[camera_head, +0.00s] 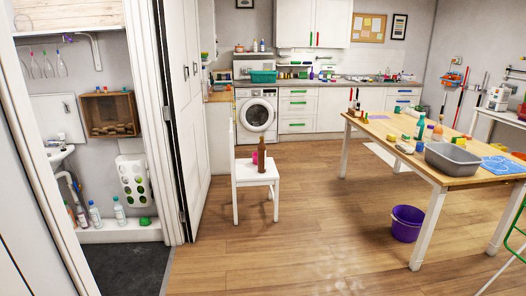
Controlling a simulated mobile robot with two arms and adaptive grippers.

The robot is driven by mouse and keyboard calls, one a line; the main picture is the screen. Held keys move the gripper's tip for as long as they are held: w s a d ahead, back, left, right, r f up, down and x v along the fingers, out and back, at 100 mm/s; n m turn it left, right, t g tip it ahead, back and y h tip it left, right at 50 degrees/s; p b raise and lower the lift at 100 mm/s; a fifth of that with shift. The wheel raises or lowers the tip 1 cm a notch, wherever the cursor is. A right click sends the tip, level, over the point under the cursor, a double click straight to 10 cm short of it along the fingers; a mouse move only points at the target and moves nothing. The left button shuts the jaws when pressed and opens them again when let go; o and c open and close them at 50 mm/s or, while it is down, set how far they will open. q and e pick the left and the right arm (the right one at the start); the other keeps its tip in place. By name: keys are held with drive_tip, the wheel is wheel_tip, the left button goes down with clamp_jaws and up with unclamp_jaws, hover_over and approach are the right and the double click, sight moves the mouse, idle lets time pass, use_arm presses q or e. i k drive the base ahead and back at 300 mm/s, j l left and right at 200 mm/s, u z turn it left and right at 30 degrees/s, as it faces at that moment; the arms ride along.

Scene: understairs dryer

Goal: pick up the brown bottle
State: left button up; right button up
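A brown bottle (261,155) stands upright on the seat of a white chair (254,179) near the middle of the view. A pink object (254,158) is just behind and left of it; I cannot tell whether they touch. Neither of my grippers shows in the head view.
A wooden table (470,181) with a grey basin (455,158) and several small items stands at the right. A white door (186,110) is left of the chair. The wooden floor (310,235) in front of the chair is clear.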

sight(261, 149)
drive_tip(key=i+j+u, duration=0.1)
drive_tip(key=i, duration=0.95)
drive_tip(key=i+j+u, duration=0.15)
drive_tip(key=i, duration=0.9)
